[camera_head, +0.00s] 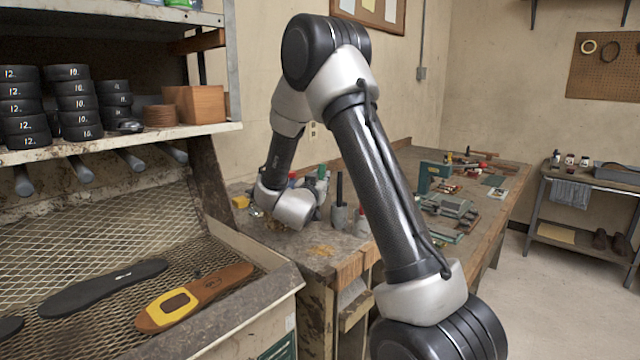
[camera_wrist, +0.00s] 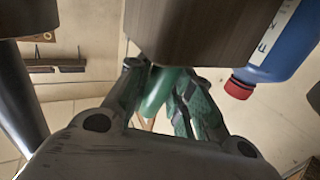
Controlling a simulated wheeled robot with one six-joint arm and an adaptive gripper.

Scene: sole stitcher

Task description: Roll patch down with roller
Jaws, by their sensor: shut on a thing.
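A brown sole (camera_head: 210,296) with a yellow-framed patch (camera_head: 157,312) lies on the metal mesh in the lower left of the head view. My gripper (camera_wrist: 163,85) shows in the wrist view, shut on a green thing (camera_wrist: 157,92) between its fingers. The held thing is partly hidden, and I cannot tell from its shape whether it is the roller. In the head view my wrist is over the left part of the bench, behind and right of the sole, and the gripper itself is hidden there. No roller can be made out clearly in the head view.
A black sole (camera_head: 103,288) lies beside the brown one. A shelf with black rolls (camera_head: 75,103) overhangs the mesh. Bottles and tools crowd the bench (camera_head: 335,255) around my wrist. A blue bottle (camera_wrist: 285,45) and a brown block (camera_wrist: 195,30) are close in the wrist view.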

